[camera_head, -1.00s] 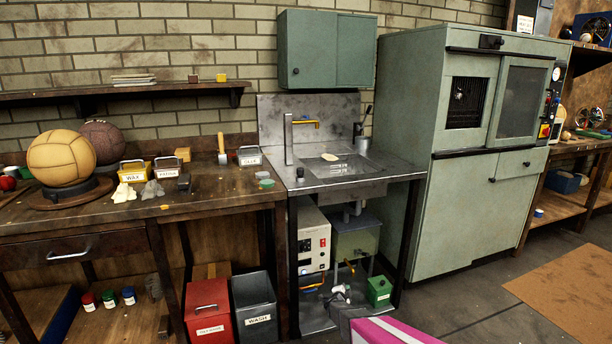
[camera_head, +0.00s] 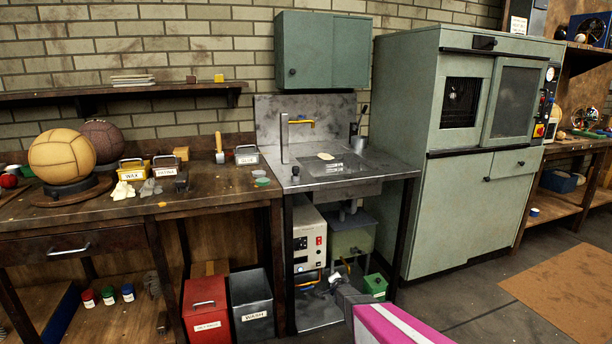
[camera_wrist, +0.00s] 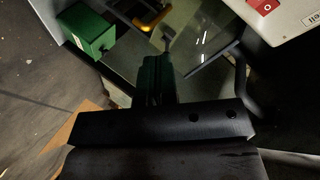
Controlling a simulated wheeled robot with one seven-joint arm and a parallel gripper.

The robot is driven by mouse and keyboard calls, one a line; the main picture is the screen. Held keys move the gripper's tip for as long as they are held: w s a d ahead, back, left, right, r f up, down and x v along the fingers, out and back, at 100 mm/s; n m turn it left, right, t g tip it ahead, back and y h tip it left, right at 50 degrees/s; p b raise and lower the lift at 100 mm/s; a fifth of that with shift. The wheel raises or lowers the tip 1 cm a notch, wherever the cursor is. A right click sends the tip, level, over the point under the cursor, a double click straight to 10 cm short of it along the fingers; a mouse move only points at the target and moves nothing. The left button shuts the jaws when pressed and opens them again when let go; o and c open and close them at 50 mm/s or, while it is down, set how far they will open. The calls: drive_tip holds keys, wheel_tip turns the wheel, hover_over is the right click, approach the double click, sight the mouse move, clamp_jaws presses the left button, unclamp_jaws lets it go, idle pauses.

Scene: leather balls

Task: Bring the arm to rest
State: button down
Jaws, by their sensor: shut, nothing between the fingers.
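My gripper (camera_wrist: 153,72) shows in the wrist view with its dark fingers together and nothing between them. They point toward the space under the sink, near a green box (camera_wrist: 88,32). In the head view my pink and white arm link enters at the bottom, and the dark wrist end reaches in front of the lower shelf under the metal sink (camera_head: 330,168). The fingers are too small and dark there to make out clearly. The green box also shows in the head view (camera_head: 375,287), just right of my wrist.
A white control unit (camera_head: 308,243) and a greenish tank (camera_head: 350,238) stand under the sink. A red bin (camera_head: 206,312) and a grey wash bin (camera_head: 251,300) stand to the left. A tall green cabinet (camera_head: 450,215) is on the right. The floor in front of it is clear around a brown mat (camera_head: 570,290).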

drive_tip(key=s+d+r+n+g, duration=0.1)
drive_tip(key=s+r+n+g, duration=0.2)
drive_tip(key=s+r, duration=0.3)
drive_tip(key=s+d+r+n+g, duration=0.1)
drive_tip(key=s+r+n+g, duration=0.3)
drive_tip(key=s, duration=1.2)
drive_tip(key=s+d+r+n+g+y, duration=0.1)
drive_tip(key=s+r+n+g, duration=0.3)
drive_tip(key=s+r, duration=0.5)
drive_tip(key=shift+s+d+r+g, duration=0.4)
drive_tip(key=shift+s+d+g, duration=0.05)
drive_tip(key=shift+s+g, duration=0.55)
